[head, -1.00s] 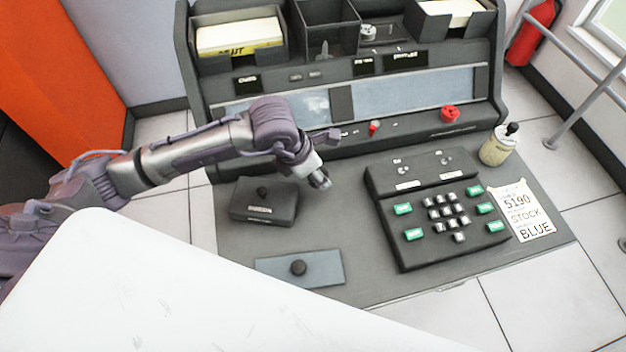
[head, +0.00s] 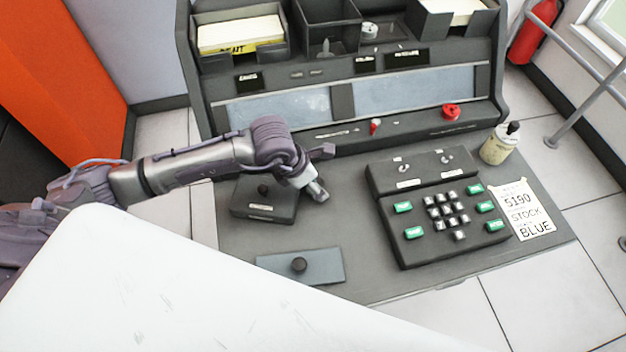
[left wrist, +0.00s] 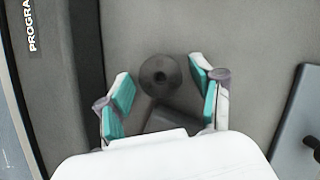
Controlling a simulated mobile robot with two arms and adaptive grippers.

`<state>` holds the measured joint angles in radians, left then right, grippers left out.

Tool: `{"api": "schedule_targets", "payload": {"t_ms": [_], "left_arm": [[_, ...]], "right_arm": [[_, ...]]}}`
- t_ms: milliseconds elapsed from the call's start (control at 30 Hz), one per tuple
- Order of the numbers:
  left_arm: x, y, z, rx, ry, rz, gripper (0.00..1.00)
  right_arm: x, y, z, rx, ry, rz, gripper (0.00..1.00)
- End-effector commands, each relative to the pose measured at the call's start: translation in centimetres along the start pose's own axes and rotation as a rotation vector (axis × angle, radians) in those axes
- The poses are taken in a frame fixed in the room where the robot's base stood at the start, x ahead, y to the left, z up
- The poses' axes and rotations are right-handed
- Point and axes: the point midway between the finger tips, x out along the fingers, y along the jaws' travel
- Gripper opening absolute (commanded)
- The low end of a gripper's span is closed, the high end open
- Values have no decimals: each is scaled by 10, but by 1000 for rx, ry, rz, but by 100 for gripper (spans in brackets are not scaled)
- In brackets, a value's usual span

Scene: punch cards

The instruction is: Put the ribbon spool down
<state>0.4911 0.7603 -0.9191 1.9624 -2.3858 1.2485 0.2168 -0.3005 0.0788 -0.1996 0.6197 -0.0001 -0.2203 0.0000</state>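In the left wrist view, a dark round piece (left wrist: 159,75) with a small centre sits between the finger pads of my left gripper (left wrist: 163,82). It looks like the ribbon spool, but I cannot be sure. Gaps show on both sides of it, so the gripper is open and apart from it. I cannot tell its height over the desk. In the head view my left gripper (head: 317,190) is over the desk, just right of a dark box with a knob (head: 265,208). No spool shows at its fingers there. My right gripper is out of view.
The keypad unit (head: 440,215) stands to the right on the grey desk (head: 350,270). A blue-grey plate with a knob (head: 325,265) lies in front. The console (head: 345,140) rises behind. A bottle (head: 497,148) and a stock card (head: 523,212) are at the right.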

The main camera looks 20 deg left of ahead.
Motion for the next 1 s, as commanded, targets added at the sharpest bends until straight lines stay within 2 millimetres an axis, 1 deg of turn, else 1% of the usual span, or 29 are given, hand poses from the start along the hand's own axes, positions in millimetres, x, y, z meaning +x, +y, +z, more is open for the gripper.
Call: {"api": "schedule_targets", "payload": {"t_ms": [267,333,433,567,800,900,1000], "left_arm": [[-1,0,0,0,0,0,70],[-4,0,2,0,0,0,70],[-12,0,2,0,-2,1,70],[-37,1,2,2,-3,3,70],[-89,1,1,2,-3,3,70],[-104,1,1,1,-1,3,70],[-115,0,2,1,-2,1,70]], "right_arm": [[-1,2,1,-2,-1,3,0],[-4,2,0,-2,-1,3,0],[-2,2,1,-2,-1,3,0],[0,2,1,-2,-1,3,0],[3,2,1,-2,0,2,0],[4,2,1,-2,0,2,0],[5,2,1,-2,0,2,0]]}}
